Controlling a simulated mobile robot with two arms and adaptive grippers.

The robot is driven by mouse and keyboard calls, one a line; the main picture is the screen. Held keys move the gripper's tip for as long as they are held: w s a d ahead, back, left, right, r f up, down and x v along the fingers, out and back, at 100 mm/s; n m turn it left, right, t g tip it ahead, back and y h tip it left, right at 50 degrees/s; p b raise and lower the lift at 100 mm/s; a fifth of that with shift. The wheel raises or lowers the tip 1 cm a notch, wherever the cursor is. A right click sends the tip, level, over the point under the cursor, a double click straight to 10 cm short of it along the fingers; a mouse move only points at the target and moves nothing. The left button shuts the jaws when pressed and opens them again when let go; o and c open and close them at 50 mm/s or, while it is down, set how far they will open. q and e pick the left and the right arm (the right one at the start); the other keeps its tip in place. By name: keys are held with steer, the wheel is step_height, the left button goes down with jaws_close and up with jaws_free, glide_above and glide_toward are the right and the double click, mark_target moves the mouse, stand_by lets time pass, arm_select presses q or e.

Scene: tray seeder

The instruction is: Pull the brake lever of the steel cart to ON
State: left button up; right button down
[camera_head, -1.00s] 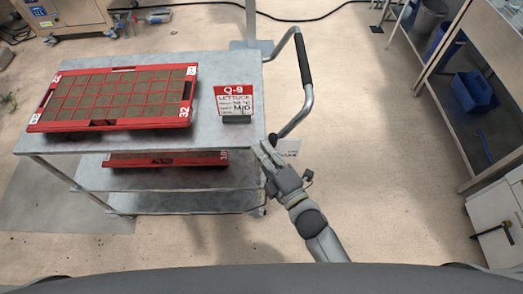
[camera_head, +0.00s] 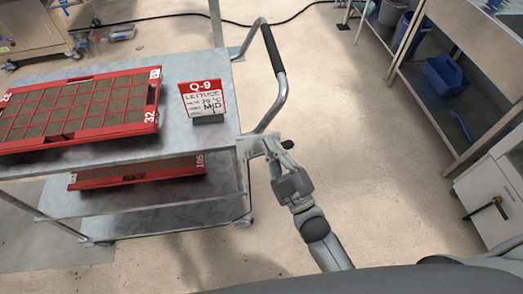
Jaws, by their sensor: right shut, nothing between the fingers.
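The steel cart (camera_head: 219,135) stands at left centre, its bent push handle (camera_head: 281,88) with a dark grip on its right side. A pale plate (camera_head: 252,145) is fixed at the cart's right edge below the handle. A small black knob (camera_head: 287,145), which looks like the end of the brake lever, shows just right of that plate. My right gripper (camera_head: 274,154) is shut and empty, its fingertips close beside the plate and knob. I cannot tell whether it touches the lever. The fingers hide most of the lever, and its ON or OFF marking is not readable. My left gripper is out of view.
A red seed tray (camera_head: 153,103) and a red-and-white Q-9 lettuce sign (camera_head: 202,99) are on the cart top. Another red tray (camera_head: 135,178) is on a lower shelf. A shelf with a blue basket (camera_head: 447,80) stands at right. Floor between is clear.

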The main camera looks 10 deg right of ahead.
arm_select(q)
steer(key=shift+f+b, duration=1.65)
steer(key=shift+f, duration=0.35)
arm_select(e)
steer(key=shift+d+f+m+t+h, duration=0.35)
steer(key=shift+d+f+m+h, duration=0.2)
steer(key=shift+m, duration=0.6)
steer(key=shift+d+f+m+t+h, duration=0.4)
steer(key=shift+m+h, duration=0.25)
steer(key=shift+m, duration=0.55)
steer(key=shift+d+f+m+t+h, duration=0.35)
steer(key=shift+d+f+m+h, duration=0.2)
steer(key=shift+m, duration=0.6)
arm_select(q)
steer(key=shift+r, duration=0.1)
arm_select(e)
steer(key=shift+r, duration=0.1)
